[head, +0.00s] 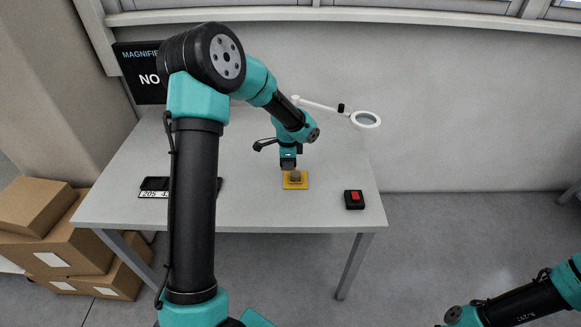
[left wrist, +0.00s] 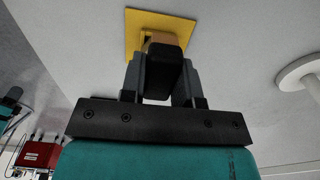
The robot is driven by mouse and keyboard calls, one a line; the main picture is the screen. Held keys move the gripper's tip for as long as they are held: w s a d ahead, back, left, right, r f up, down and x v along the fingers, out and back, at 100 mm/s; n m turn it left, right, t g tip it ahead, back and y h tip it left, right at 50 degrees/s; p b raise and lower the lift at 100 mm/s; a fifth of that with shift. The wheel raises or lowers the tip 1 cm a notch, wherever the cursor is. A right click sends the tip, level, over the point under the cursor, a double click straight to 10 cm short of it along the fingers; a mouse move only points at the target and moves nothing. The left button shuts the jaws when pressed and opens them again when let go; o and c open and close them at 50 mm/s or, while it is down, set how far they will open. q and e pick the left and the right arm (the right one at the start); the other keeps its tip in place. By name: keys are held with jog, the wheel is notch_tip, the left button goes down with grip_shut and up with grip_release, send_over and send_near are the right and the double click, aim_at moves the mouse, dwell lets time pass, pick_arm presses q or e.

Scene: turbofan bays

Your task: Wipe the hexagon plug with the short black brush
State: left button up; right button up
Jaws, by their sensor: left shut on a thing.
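My left gripper (head: 289,166) reaches down over the table to a yellow plate (head: 303,184). In the left wrist view the gripper (left wrist: 162,75) is shut on a short black block, which looks like the short black brush (left wrist: 163,72). A small brownish piece (head: 295,177), seemingly the hexagon plug, stands on the yellow plate just under the gripper. In the left wrist view the brush hides most of this tan piece (left wrist: 160,38); whether they touch I cannot tell. My right gripper is out of view; only part of that arm shows at the bottom right.
A black box with a red button (head: 354,199) sits at the table's right front. A dark device with a digit display (head: 154,189) lies at the left, partly behind my arm. A magnifier lamp (head: 366,119) stands at the back right. Cardboard boxes (head: 60,245) are on the floor.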

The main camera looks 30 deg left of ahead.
pick_arm(q)
jog(key=shift+r, duration=2.75)
